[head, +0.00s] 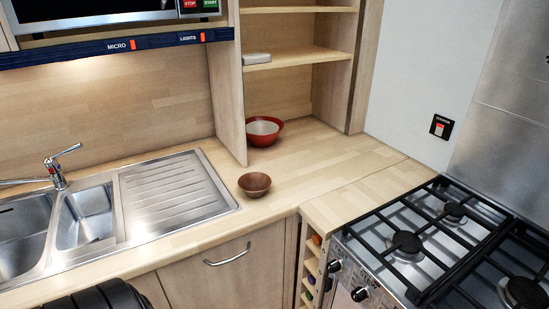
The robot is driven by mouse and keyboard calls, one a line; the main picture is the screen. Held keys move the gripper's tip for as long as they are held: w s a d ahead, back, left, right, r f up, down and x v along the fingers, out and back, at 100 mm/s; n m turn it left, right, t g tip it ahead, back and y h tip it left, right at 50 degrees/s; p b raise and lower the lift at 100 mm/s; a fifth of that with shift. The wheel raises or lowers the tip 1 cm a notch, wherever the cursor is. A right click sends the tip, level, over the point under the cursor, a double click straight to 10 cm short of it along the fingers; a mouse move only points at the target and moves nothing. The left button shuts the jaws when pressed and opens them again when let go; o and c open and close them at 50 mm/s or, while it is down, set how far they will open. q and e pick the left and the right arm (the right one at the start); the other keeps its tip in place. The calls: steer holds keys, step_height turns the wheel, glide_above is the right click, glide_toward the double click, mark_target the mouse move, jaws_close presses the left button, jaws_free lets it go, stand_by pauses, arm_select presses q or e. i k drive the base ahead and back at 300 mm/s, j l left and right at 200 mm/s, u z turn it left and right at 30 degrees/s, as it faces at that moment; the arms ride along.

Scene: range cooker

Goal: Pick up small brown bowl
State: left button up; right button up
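The small brown bowl (255,185) stands upright on the light wooden counter, just right of the sink's ribbed drainer and near the counter's front corner. It looks empty. Neither gripper shows in the head view, and nothing is touching the bowl.
A larger red bowl (265,131) with a pale inside stands behind, under the shelves (295,56). A steel sink (88,215) with a tap (60,170) lies left. A gas cooker (440,245) with black grates is right. Counter (315,165) right of the brown bowl is clear.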

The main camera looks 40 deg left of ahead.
mark_target(254, 184)
steer(key=u, duration=1.5)
steer(key=i, duration=0.45)
steer(key=i+j, duration=0.15)
steer(key=i, duration=0.3)
steer(key=l+z, duration=0.05)
